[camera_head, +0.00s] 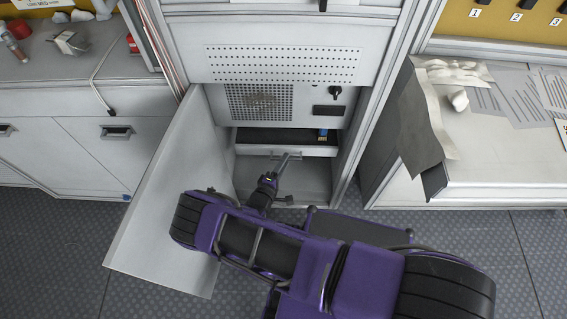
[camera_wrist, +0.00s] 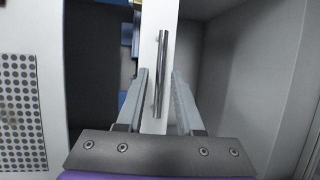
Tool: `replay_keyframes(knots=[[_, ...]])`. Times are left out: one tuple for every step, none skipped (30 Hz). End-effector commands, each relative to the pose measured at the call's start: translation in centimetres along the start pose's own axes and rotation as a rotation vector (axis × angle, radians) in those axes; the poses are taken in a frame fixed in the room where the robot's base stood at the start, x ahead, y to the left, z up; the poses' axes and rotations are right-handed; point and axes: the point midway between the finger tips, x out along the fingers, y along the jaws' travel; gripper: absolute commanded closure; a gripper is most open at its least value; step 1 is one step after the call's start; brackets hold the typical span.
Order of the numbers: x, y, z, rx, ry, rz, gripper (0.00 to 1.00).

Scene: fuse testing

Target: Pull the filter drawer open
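The filter drawer (camera_head: 250,149) is low in the cabinet, a white front with a dark strip above it. In the wrist view its white front (camera_wrist: 149,60) runs upright in the picture, with a shiny bar handle (camera_wrist: 162,75) on it. My gripper (camera_head: 287,157) is at the drawer front in the head view. In the wrist view my gripper (camera_wrist: 160,74) is open, with one finger on each side of the bar. Gaps show between the fingers and the bar. Whether the bar lies fully between the fingertips in depth is unclear.
The cabinet door (camera_head: 165,200) stands open at the left, close to my arm. A perforated panel (camera_head: 260,102) with a dark knob (camera_head: 335,92) sits above the drawer. Worktops (camera_head: 500,135) flank the cabinet. Below the drawer is an empty space.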

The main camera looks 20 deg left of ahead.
Motion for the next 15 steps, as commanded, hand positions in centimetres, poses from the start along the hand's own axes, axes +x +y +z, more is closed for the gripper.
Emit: replay_keyframes(knots=[[-0.02,0.00,0.00,0.000,0.000,0.000,0.75],[-0.02,0.00,0.00,0.000,0.000,0.000,0.81],[-0.03,0.00,-0.01,0.000,0.000,0.000,0.88],[-0.03,0.00,-0.01,0.000,0.000,0.000,0.93],[-0.03,0.01,-0.01,0.000,0.000,0.000,0.99],[-0.03,0.01,-0.01,0.000,0.000,0.000,1.00],[-0.03,0.01,-0.01,0.000,0.000,0.000,1.00],[-0.04,0.01,-0.01,0.000,0.000,0.000,1.00],[-0.04,0.01,-0.01,0.000,0.000,0.000,1.00],[-0.04,0.01,-0.01,0.001,0.000,0.000,1.00],[-0.04,0.02,-0.01,0.001,0.000,0.000,1.00],[-0.04,0.02,-0.01,0.001,0.000,0.000,1.00],[-0.04,0.02,-0.01,0.001,0.000,0.000,1.00],[-0.05,0.02,-0.02,0.001,0.000,0.000,1.00],[-0.05,0.02,-0.01,0.001,0.000,0.001,1.00]])
